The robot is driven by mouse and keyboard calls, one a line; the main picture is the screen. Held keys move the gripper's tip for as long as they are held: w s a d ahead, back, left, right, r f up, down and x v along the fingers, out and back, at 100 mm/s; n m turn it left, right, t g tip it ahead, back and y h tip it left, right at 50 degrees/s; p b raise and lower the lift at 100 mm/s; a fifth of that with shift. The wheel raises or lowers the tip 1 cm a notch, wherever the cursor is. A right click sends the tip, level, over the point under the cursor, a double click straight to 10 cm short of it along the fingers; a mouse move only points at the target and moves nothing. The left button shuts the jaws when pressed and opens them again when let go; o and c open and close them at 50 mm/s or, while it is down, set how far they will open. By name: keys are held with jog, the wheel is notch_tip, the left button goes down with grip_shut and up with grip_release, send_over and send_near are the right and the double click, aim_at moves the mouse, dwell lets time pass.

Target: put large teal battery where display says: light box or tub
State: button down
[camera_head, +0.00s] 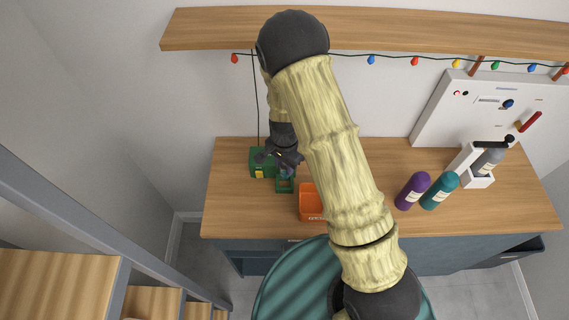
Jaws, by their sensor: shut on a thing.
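My gripper (284,160) is at the back left of the bench, shut, and reaches down over a small teal-green blocky thing (285,186). This appears to be the large teal battery, with its top partly hidden by the fingers. I cannot tell whether it touches the bench. An orange tub (311,203) stands just to its right, partly hidden by my arm, with small pale lettering on its front. A green box (262,162) with a yellow patch stands just left of the gripper. I cannot make out a display or which thing is the light box.
A shelf (205,29) with string lights hangs above.

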aim_at(285, 177)
jog(key=shift+f+b, duration=2.35)
jog(key=shift+f, duration=1.05)
jog(key=c, duration=1)
grip_release()
jog(key=shift+r, duration=0.1)
jog(key=shift+w, duration=0.15)
jog(key=shift+w+r, duration=0.1)
jog(key=shift+r, duration=0.35)
notch_tip(285, 177, up, 16)
jog(key=b, duration=0.2)
jog(key=shift+s+r+b, duration=0.15)
jog(key=shift+s+b, duration=0.2)
jog(key=shift+s, duration=0.05)
